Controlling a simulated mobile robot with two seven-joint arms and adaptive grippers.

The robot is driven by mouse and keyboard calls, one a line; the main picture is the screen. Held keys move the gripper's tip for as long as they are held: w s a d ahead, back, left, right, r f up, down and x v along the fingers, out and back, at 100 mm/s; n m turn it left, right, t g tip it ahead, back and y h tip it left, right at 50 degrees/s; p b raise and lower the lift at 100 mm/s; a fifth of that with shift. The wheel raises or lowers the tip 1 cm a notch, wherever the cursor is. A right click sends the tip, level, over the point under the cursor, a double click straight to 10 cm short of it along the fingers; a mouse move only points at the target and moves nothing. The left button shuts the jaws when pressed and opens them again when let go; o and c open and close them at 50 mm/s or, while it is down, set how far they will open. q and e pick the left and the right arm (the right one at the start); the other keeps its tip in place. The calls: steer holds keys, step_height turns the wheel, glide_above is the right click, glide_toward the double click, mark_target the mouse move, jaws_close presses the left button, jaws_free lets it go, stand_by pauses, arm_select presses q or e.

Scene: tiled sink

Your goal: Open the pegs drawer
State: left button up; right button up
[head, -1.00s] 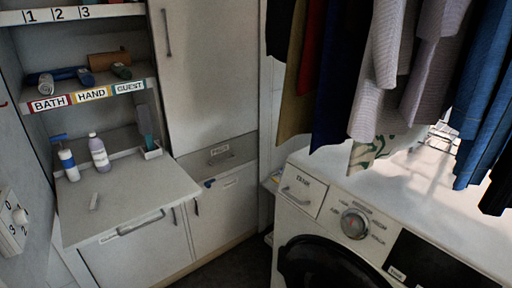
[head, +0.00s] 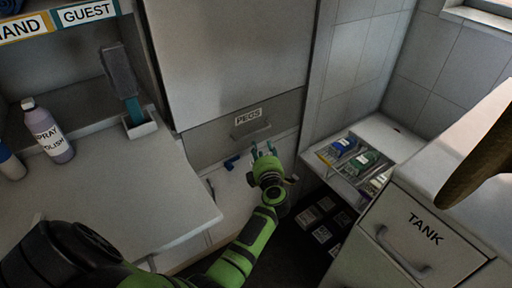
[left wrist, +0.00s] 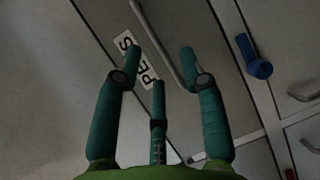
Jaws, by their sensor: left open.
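The pegs drawer is the grey front with a PEGS label (head: 248,117) and a bar handle (head: 252,131), below a tall cabinet door in the head view. It looks shut. My left gripper (head: 264,150) is open and empty, with its teal fingers just below and in front of the handle. In the left wrist view the open fingers (left wrist: 161,62) point at the drawer front. The handle (left wrist: 157,42) appears between the fingertips, and the PEGS label (left wrist: 134,60) is partly covered by a finger. Contact with the handle cannot be told. My right gripper is out of view.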

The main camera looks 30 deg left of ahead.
mark_target(255, 133)
arm_select(q)
steer(key=w+a+n+b, duration=0.1)
steer(key=w+a, duration=0.1)
steer(key=w+a+n+g+b, duration=0.1)
steer(key=w+a, duration=0.2)
steer(key=shift+a+r, duration=0.1)
steer(key=shift+a, duration=0.25)
steer(key=shift+w, duration=0.15)
steer(key=c, duration=0.6)
jaws_close()
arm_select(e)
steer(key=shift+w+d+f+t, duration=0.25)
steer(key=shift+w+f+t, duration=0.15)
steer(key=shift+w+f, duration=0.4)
